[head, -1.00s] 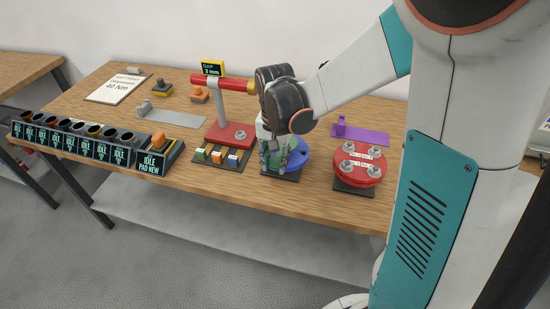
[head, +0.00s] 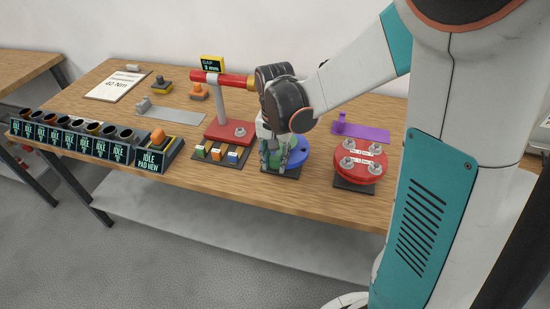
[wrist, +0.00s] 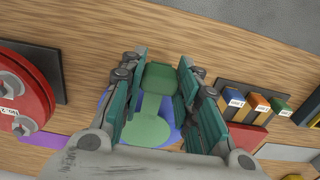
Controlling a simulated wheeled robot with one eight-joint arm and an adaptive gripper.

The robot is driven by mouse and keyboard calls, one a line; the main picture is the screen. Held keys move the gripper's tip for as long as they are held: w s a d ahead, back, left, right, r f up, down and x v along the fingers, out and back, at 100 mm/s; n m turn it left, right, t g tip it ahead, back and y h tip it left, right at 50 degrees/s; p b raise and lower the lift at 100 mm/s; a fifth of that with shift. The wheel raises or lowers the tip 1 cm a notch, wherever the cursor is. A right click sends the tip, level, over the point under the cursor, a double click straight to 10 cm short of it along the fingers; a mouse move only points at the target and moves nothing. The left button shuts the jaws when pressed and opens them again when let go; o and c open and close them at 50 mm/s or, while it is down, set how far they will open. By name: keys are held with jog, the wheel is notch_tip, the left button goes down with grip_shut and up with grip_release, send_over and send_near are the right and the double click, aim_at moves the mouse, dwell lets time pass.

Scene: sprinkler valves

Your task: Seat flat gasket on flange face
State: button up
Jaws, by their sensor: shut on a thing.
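My gripper (wrist: 160,100) is shut on the green flat gasket (wrist: 148,129), holding it by its tab (wrist: 160,77) between the two teal finger pads. The gasket is a round green disc with a squarish tab. It lies over the blue flange (wrist: 172,108); I cannot tell whether it touches the face. In the head view my gripper (head: 275,148) points down over the blue flange (head: 299,147), which stands on a dark base plate. The gasket is mostly hidden there behind the fingers.
A red bolted flange (head: 358,160) stands to the right, with a purple bracket (head: 360,131) behind it. A red stand with a gap display (head: 212,67) and a rack of colored blocks (head: 224,155) are close on the left. A row of idle sockets (head: 85,141) lines the front left edge.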

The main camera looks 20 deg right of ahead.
jog(key=shift+f+b, duration=0.8)
jog(key=shift+f, duration=0.25)
jog(key=o, duration=1.1)
jog(key=shift+c, duration=0.2)
jog(key=shift+r, duration=0.1)
jog(key=shift+r+p, duration=2.95)
jog(key=shift+r, duration=1)
jog(key=s+r+n+t+b, duration=0.2)
jog(key=s+r+n+t, duration=0.1)
jog(key=s, duration=0.4)
jog(key=s+r+n+t+b, duration=0.1)
jog(key=s+r+n+t, duration=0.3)
jog(key=s, duration=0.4)
jog(key=shift+r+b, duration=0.35)
jog(key=shift+r, duration=0.45)
